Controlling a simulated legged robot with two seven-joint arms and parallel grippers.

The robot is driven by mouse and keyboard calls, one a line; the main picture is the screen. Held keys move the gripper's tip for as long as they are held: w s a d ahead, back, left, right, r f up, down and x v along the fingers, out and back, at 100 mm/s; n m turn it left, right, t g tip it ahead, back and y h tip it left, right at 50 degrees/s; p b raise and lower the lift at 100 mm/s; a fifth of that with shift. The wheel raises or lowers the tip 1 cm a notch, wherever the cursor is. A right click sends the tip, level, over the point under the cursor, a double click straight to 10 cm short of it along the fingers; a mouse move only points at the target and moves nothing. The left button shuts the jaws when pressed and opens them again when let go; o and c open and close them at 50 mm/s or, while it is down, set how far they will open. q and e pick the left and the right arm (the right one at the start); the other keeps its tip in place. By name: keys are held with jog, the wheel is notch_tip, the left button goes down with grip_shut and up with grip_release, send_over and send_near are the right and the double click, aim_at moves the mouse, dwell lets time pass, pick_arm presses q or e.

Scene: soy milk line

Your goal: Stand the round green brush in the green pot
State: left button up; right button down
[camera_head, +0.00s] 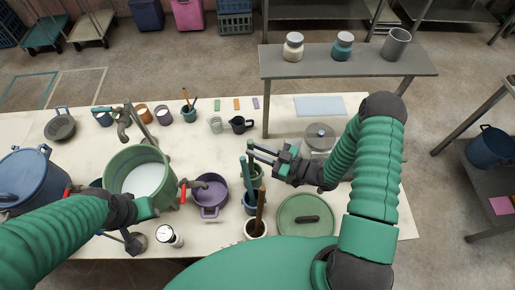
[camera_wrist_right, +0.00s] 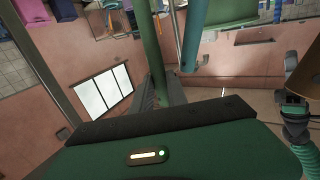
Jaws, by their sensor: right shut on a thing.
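My right gripper (camera_head: 256,151) is shut on the upright green handle of the round green brush (camera_head: 251,146). The handle rises between the fingers in the right wrist view (camera_wrist_right: 153,48). A small green pot (camera_head: 258,176) is just below the gripper. The brush's lower end is hidden, so I cannot tell whether it is inside the pot. A teal-handled tool (camera_head: 245,174) stands close by in a blue pot (camera_head: 251,206); its handle also shows in the right wrist view (camera_wrist_right: 191,38). My left gripper (camera_head: 148,208) is beside the large green pot of white liquid (camera_head: 116,163); its jaws are unclear.
A white pot (camera_head: 256,230) with a brown-handled tool stands in front of the blue pot. A purple pot (camera_head: 209,208) is to the left, a round green lid (camera_head: 305,229) to the right. A raised grey shelf (camera_head: 365,62) stands behind.

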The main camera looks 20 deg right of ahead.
aim_at(251, 163)
jog(key=shift+f, duration=0.3)
jog(key=shift+d+f, duration=0.1)
jog(key=shift+d, duration=0.15)
jog(key=shift+f+b, duration=0.2)
jog(key=shift+b, duration=0.1)
jog(key=shift+a+f, duration=0.2)
jog(key=shift+f, duration=0.1)
jog(key=shift+d+f+b, duration=0.1)
jog(key=shift+f+b, duration=0.25)
jog(key=shift+b, duration=0.25)
jog(key=c, duration=1.2)
grip_release()
jog(key=shift+c, duration=0.2)
